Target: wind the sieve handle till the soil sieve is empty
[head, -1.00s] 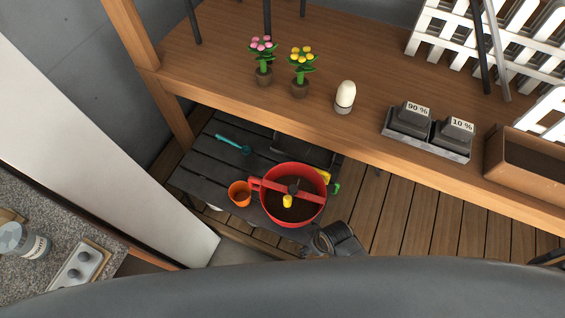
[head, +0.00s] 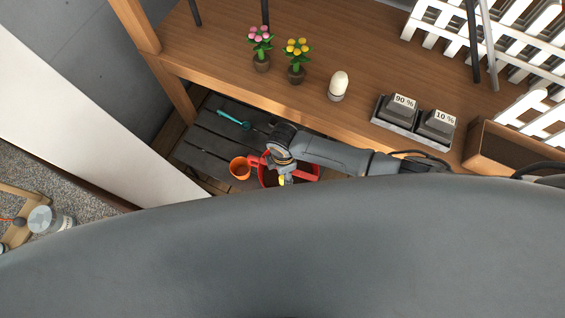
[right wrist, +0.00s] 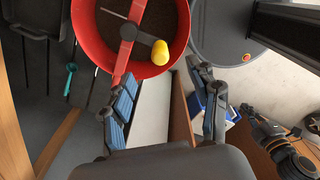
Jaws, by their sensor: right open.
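The red soil sieve (head: 307,174) stands on the dark slatted bench, partly hidden by my right arm and body. The yellow handle knob (right wrist: 160,52) sits at the crank's end, near the sieve's rim. It also shows in the head view (head: 282,182). My right gripper (right wrist: 166,105) is open and empty, its fingers apart, with the knob ahead and between their lines. In the head view my right gripper (head: 286,176) is over the sieve. My left gripper is not identifiable.
An orange pot (head: 239,168) stands left of the sieve, and a teal tool (head: 233,119) lies behind on the bench (head: 205,145). The wooden shelf (head: 330,120) overhangs, holding two potted flowers, a white-topped jar (head: 338,87) and labelled containers (head: 436,125).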

